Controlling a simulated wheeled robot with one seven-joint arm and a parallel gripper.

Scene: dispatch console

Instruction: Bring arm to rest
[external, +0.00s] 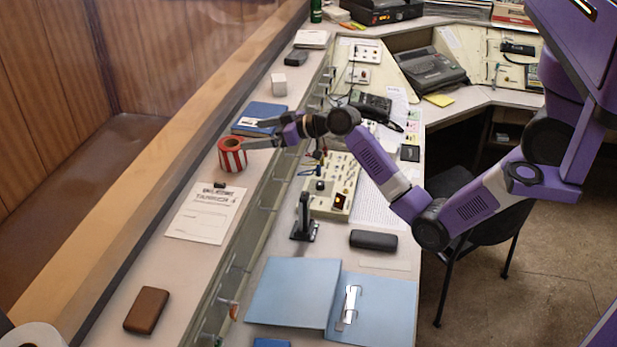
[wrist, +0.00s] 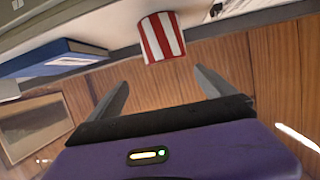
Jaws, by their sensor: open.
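My purple arm reaches left across the console, and my gripper (external: 260,134) is over the narrow ledge. In the external view it points at a red-and-white striped roll (external: 232,155) standing on the ledge. The fingertips are close to the roll; I cannot tell there whether they touch it. In the wrist view the gripper (wrist: 160,85) is open, with its two fingers wide apart and nothing between them. The striped roll (wrist: 162,38) shows beyond the fingertips, apart from both.
A blue book (external: 262,113) lies on the ledge just behind the roll. A paper sheet (external: 205,213) and a brown case (external: 147,310) lie nearer. A microphone stand (external: 304,222), a control panel (external: 333,183) and a blue folder (external: 293,290) are on the desk. A black chair (external: 480,200) stands right.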

